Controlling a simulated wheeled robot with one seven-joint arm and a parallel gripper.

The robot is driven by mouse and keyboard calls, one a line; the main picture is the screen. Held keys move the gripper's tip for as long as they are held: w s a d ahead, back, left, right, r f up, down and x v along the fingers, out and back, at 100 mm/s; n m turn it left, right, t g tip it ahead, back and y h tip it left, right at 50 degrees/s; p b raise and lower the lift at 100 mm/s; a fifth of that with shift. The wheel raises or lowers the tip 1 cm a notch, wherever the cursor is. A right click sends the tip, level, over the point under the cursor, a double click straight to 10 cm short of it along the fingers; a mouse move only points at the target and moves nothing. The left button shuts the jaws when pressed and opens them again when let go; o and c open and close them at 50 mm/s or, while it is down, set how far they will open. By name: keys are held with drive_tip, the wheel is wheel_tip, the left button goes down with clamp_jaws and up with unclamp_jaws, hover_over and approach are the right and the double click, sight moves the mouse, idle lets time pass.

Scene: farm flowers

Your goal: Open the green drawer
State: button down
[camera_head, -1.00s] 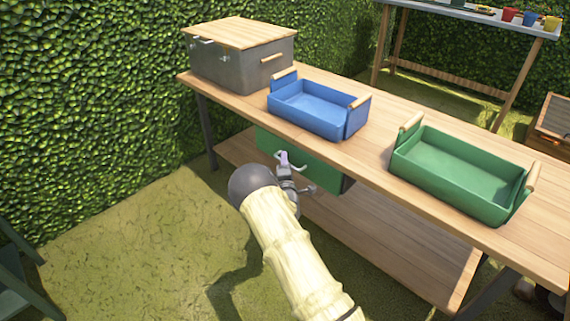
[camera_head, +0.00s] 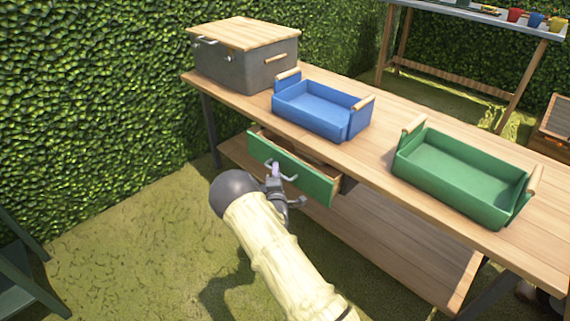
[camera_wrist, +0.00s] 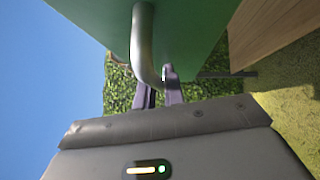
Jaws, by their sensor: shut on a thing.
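The green drawer (camera_head: 285,165) hangs under the wooden table and is pulled partly out, with its wooden inside showing behind the green front. Its metal handle (camera_wrist: 146,45) is a curved bar on the green front, seen close up in the wrist view. My gripper (camera_head: 276,172) is at the handle in front of the drawer. In the wrist view my gripper's fingers (camera_wrist: 160,92) are shut on the handle's lower end. The handle partly hides the fingertips.
A blue tray (camera_head: 318,112), a green tray (camera_head: 460,180) and a grey box with a wooden lid (camera_head: 245,62) stand on the wooden table (camera_head: 378,160). A lower shelf (camera_head: 390,245) lies beneath. Grass in front of the table is open.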

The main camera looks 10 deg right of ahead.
drive_tip(key=s+a+p, duration=0.2)
drive_tip(key=s+a, duration=0.7)
drive_tip(key=a, duration=0.3)
drive_tip(key=shift+a, duration=0.35)
drive_tip(key=c, duration=1.6)
unclamp_jaws()
drive_tip(key=shift+o, duration=0.5)
drive_tip(key=p+v, duration=0.4)
drive_tip(key=v, duration=1.3)
drive_tip(key=shift+s, duration=0.25)
